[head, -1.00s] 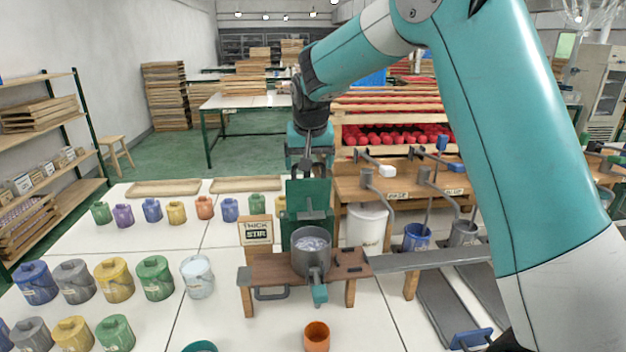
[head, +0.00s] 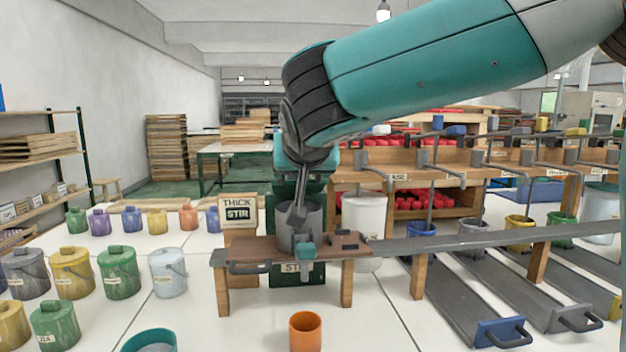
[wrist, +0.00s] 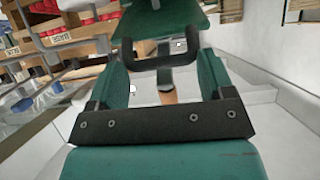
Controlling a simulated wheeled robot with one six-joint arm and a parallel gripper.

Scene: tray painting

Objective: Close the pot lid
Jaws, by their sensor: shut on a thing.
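The grey pot (head: 313,226) stands upright on a small wooden stand, with a teal block (head: 305,251) at its front. My gripper (head: 298,208) is at the pot's mouth, at the end of my lowered arm. A grey forked part there hides the pot's inside. In the wrist view, the green fingers of my gripper (wrist: 160,48) flank a black U-shaped handle (wrist: 160,62) and are shut on it. A green plate (wrist: 165,17) lies just beyond. I cannot tell whether this handle belongs to the lid. No separate lid is clearly visible.
A THICK STIR sign (head: 238,213) stands left of the pot. An orange cup (head: 305,332) is in front of the stand (head: 348,290). Several lidded paint pots (head: 120,272) fill the left. A long grey rail (head: 450,241) runs right, above dark slides.

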